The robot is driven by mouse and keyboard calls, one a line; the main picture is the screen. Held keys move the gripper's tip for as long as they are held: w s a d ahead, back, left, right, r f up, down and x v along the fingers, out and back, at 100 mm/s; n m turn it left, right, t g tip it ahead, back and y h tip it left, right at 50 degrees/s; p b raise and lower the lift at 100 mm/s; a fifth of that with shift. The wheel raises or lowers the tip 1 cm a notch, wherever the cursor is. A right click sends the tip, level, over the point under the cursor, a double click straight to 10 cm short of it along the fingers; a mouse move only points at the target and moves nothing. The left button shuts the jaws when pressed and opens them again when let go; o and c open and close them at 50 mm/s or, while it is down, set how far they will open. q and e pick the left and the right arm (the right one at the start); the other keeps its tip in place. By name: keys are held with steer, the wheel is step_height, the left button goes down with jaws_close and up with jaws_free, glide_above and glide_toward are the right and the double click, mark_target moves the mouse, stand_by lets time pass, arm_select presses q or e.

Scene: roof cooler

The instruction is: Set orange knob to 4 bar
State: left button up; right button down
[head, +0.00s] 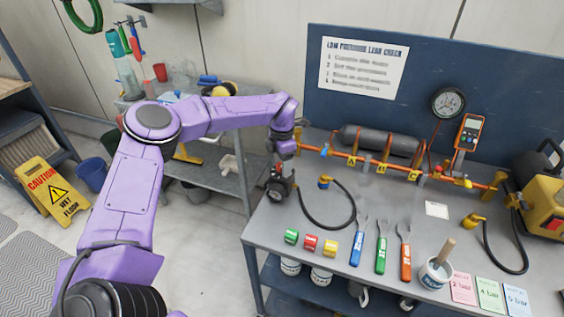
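My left arm reaches in from the left, and its gripper (284,152) is over the left end of the orange pipe on the bench. Its fingers are too small and dark to tell whether they are open or shut. A dark round fitting, perhaps a gauge or regulator (277,189), shows just below the gripper at the bench's left edge. I cannot make out an orange knob for certain; the gripper may hide it. A round black dial gauge (448,102) stands at the back board, its reading too small to read. My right gripper is not in view.
A yellow machine (540,207) stands at right.

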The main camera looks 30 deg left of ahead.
arm_select(q)
step_height(320, 180, up, 11)
steer(key=b, duration=0.1)
steer(key=shift+f+b, duration=0.2)
steer(key=shift+b, duration=0.2)
stand_by(0.4)
